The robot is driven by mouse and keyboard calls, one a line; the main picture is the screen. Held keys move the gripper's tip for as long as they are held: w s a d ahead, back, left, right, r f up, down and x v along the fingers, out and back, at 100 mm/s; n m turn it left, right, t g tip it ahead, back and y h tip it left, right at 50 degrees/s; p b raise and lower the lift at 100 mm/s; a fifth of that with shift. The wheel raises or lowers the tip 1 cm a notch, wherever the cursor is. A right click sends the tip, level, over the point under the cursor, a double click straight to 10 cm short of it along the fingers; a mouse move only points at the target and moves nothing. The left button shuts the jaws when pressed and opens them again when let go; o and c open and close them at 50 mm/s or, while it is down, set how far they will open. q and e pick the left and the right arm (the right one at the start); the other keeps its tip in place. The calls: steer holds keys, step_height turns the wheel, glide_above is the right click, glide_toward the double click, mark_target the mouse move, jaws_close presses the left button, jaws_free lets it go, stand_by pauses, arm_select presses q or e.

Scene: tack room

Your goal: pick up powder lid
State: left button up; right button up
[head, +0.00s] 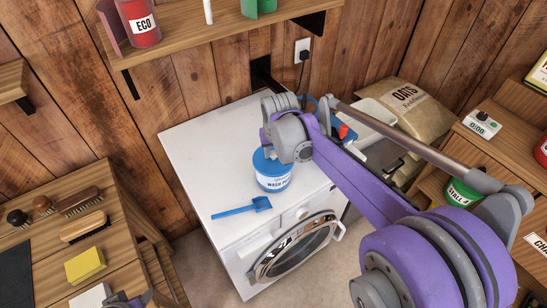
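A blue tub of wash powder (273,183) stands upright on top of the white washing machine (200,150). Its blue lid (261,158) shows only in part at the top of the tub, left of my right wrist; it seems to sit on the tub. My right gripper (282,148) is at the tub's top, with the purple and grey arm reaching in from the right. The wrist hides its fingertips, so I cannot tell whether they touch the lid or are open. Only a small purple-grey part of my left gripper (127,300) shows at the bottom edge.
A blue scoop (241,208) lies on the machine in front of the tub. A white bin (367,122) and an oats sack (402,103) are behind on the right. A wooden bench (110,215) with brushes and a yellow sponge (85,264) is left. The machine's left top is clear.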

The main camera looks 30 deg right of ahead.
jaws_close()
step_height(320, 180, up, 10)
steer(key=f, duration=0.1)
step_height(320, 180, up, 6)
steer(key=p, duration=0.3)
glide_above(274, 154)
arm_select(q)
steer(key=shift+t, duration=0.3)
steer(key=r, duration=0.1)
steer(key=w+r, duration=0.1)
steer(key=r, duration=0.1)
steer(key=w+r, duration=0.1)
steer(key=shift+w+r, duration=0.2)
steer(key=shift+r, duration=0.1)
